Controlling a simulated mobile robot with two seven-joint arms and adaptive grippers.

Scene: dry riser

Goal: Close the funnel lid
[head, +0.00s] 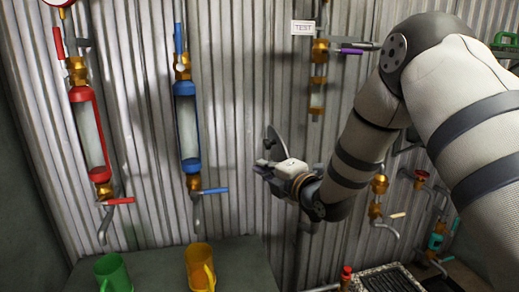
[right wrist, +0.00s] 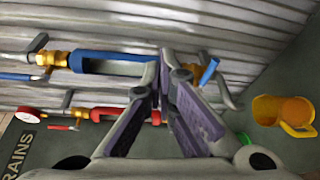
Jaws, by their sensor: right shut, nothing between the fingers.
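My right gripper (head: 262,167) points left in front of the corrugated wall, shut and empty. Its closed fingers (right wrist: 163,58) show in the right wrist view, with no lid clearly visible there. I cannot tell whether the gripper touches the plate. My left gripper is out of view.
A red sight tube (head: 90,135) and a blue one (head: 187,130) hang on the wall at left. A green mug (head: 113,272) and a yellow mug (head: 200,267) stand below. Brass valves (head: 378,190) and a grate (head: 388,279) are at right.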

